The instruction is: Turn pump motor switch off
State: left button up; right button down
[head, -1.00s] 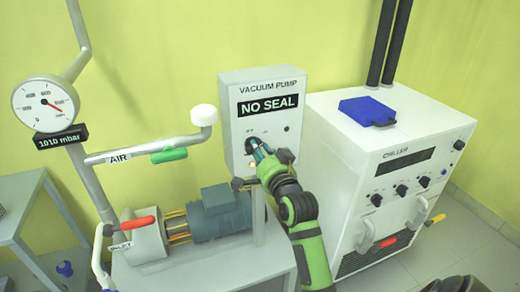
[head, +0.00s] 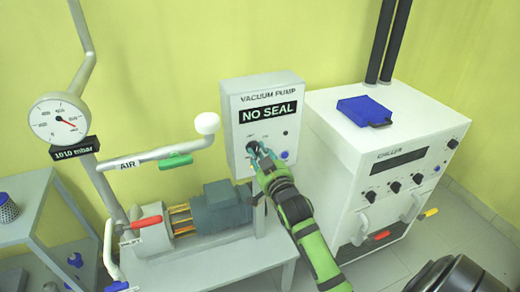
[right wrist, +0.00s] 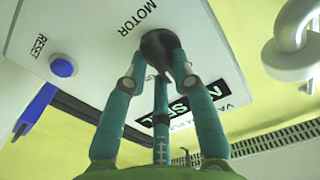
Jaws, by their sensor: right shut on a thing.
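In the right wrist view the fingers close around the dark knob (right wrist: 158,44) beside the word "MOTOR". The fingers partly hide the knob and the marks around it. A blue reset button (head: 284,155) is to the right of the switch, apart from the fingers. My left gripper is not in view.
The pump motor (head: 222,207) sits on a bench below the box. A pressure gauge (head: 60,119) reads near 1010 mbar. The green-handled air valve (head: 175,161) is on the left. A white chiller (head: 345,176) stands close on the right of my right arm.

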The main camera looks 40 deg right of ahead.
jog(key=shift+n, duration=0.7)
jog(key=shift+p, duration=0.3)
jog(key=c, duration=1)
grip_release()
jog(key=v, duration=1.2)
jog(key=shift+a, duration=0.1)
jog(key=shift+w, duration=0.1)
